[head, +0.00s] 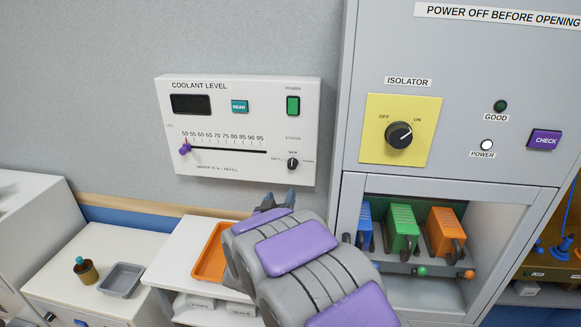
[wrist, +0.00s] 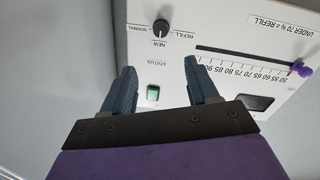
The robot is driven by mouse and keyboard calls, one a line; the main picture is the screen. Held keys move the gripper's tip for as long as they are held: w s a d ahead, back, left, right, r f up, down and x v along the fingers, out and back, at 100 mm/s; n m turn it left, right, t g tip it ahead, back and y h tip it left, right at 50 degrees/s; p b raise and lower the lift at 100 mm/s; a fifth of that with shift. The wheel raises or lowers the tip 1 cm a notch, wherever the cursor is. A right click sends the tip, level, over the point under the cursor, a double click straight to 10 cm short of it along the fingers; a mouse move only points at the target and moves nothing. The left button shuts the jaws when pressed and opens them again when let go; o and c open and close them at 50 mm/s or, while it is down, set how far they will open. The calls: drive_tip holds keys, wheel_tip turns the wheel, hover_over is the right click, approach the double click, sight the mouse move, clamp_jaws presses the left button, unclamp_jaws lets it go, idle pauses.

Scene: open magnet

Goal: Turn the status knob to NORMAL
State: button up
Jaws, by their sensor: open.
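The status knob (head: 293,163) is a small black dial at the lower right of the white coolant level panel (head: 240,176). In the wrist view, which shows the panel upside down, the knob (wrist: 160,27) lies beyond my fingertips. Its white mark appears to point at NEW, with NORMAL on the picture's left and REFILL on its right. My gripper (wrist: 161,63) is open and empty, its two dark fingers apart and short of the knob. In the head view my gripper (head: 270,201) is below the panel, partly hidden by my purple and grey arm.
The panel also has a green power switch (head: 293,105), a READ button (head: 239,106) and a purple slider (head: 185,149). A grey cabinet with an isolator knob (head: 399,134) stands to the right. An orange tray (head: 210,253) lies below the panel.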

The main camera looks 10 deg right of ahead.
sight(291, 166)
drive_tip(key=b+x, duration=0.1)
drive_tip(key=x, duration=0.7)
drive_tip(key=b+x, duration=0.1)
drive_tip(key=x, duration=0.8)
drive_tip(key=shift+a+f, duration=0.1)
drive_tip(key=shift+a, duration=0.15)
drive_tip(key=c, duration=1)
